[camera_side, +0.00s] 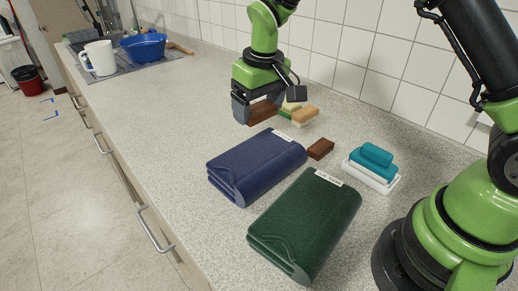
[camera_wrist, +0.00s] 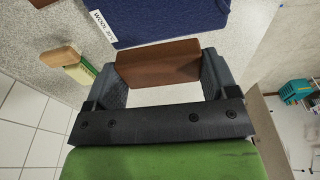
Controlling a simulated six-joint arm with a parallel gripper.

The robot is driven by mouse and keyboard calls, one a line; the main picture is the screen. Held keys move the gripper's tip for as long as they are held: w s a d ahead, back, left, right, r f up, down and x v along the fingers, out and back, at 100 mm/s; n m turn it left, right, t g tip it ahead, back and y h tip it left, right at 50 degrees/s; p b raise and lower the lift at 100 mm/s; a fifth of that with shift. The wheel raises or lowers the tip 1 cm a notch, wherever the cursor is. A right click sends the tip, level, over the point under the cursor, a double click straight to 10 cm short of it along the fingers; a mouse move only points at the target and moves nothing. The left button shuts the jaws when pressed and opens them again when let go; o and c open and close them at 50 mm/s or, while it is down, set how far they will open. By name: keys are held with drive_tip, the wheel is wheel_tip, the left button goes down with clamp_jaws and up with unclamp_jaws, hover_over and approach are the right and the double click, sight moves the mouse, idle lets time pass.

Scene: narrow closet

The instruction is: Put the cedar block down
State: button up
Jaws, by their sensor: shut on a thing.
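My gripper (camera_side: 258,110) is shut on a reddish-brown cedar block (camera_side: 263,113), beyond the far end of the navy folded cloth. In the wrist view the same block (camera_wrist: 158,62) spans the space between the two fingers of my gripper (camera_wrist: 161,78). The block is low over the counter; I cannot tell whether its underside touches. A second, similar brown block (camera_side: 320,149) lies on the counter to the right of the navy cloth (camera_side: 250,167). Its edge also shows at the top left of the wrist view (camera_wrist: 42,2).
A mug (camera_side: 99,58) and blue basin (camera_side: 143,47) stand far left. Counter left of my gripper is clear.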

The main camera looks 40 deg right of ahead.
sight(258, 154)
wheel_tip(258, 154, down, 9)
drive_tip(key=shift+f, duration=0.15)
drive_tip(key=shift+f, duration=0.15)
drive_tip(key=o, duration=0.8)
drive_tip(key=r, duration=0.4)
drive_tip(key=s+r, duration=0.1)
drive_tip(key=r, duration=0.7)
drive_tip(key=shift+s+r, duration=0.35)
drive_tip(key=s+d+r+m+t+y, duration=0.1)
drive_tip(key=s+r+m+t, duration=0.15)
drive_tip(key=s+r, duration=0.8)
drive_tip(key=s+r+m+t+y, duration=0.1)
drive_tip(key=s+t, duration=0.2)
drive_tip(key=s, duration=0.8)
drive_tip(key=shift+d+r, duration=0.15)
drive_tip(key=shift+r, duration=0.2)
